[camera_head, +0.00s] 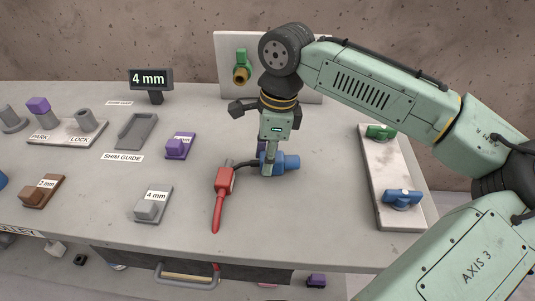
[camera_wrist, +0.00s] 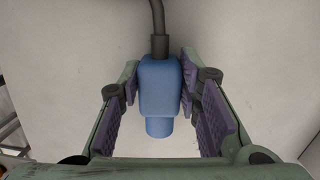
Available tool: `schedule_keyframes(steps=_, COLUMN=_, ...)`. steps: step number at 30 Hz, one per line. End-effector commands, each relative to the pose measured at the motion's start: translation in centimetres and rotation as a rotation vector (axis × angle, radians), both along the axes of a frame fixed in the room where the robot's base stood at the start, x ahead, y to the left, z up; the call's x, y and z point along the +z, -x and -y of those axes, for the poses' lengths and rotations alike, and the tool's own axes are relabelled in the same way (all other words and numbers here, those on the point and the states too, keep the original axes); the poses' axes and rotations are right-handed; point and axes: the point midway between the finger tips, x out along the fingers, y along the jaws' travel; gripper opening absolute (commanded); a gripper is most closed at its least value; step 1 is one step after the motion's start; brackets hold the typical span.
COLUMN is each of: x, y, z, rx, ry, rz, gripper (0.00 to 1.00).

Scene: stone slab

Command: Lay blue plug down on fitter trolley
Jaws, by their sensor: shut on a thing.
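The blue plug (camera_head: 291,162) is over the middle of the grey worktop in the head view, lying sideways. My gripper (camera_head: 268,168) points down and is shut on it. In the wrist view the plug (camera_wrist: 160,88) sits between the purple-padded fingers of my gripper (camera_wrist: 160,95). A black cable leaves one end of the plug. I cannot tell whether the plug touches the surface. The grey worktop (camera_head: 300,220) has a front-edge label (camera_head: 20,230), cut off, ending in "LLEY"; I take this worktop to be the fitter trolley.
A red handled tool (camera_head: 221,190) lies just left of the plug, by its cable. A purple block (camera_head: 180,145) and a grey 4 mm block (camera_head: 152,204) stand further left. A pale board (camera_head: 392,165) with green and blue handles is at right. The front middle is clear.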

Motion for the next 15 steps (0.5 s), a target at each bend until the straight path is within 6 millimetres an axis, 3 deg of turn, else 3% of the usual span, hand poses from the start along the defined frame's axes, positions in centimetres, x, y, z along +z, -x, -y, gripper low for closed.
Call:
schedule_keyframes(steps=5, x=-0.42, y=0.03, z=-0.03, rx=0.000, ry=-0.001, rz=-0.001, gripper=0.00)
schedule_keyframes(steps=6, x=-0.35, y=0.01, z=-0.02, rx=0.000, ry=0.000, rz=0.000, gripper=0.33)
schedule_keyframes(steps=15, x=-0.34, y=0.00, z=-0.01, rx=0.000, ry=0.000, rz=0.000, gripper=0.53)
